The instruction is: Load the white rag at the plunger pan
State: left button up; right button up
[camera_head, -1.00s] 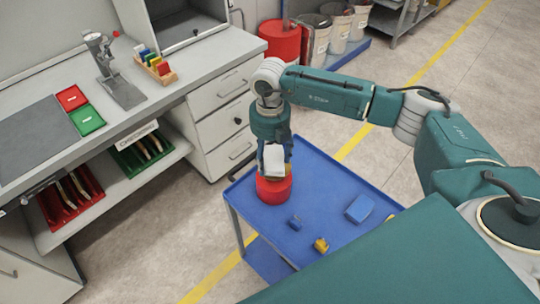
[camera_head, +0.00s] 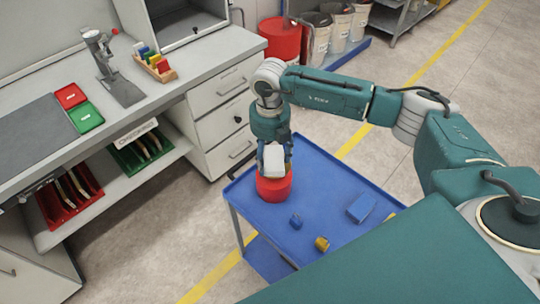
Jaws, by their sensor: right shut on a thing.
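The white rag (camera_head: 274,161) is between the fingers of my right gripper (camera_head: 273,170), which is shut on it. The gripper points down from the wrist. The red plunger pan (camera_head: 274,188) stands on the blue cart top, directly below the rag. The rag's lower edge is at the top of the pan in this view; I cannot tell whether it touches. The pan's top is mostly hidden by the rag and fingers. My left gripper is not in view.
The blue cart (camera_head: 325,184) also holds a blue block (camera_head: 361,208), a small blue item (camera_head: 296,221) and a yellow item (camera_head: 321,243). A grey workbench with drawers (camera_head: 222,110) stands to the left. A red drum (camera_head: 281,40) is behind.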

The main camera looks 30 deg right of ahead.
aim_at(270, 157)
jog(key=shift+f+b, duration=0.3)
jog(key=shift+f, duration=0.1)
dwell(1.0)
jog(key=shift+r+p, duration=2.05)
jog(key=shift+r, duration=1.5)
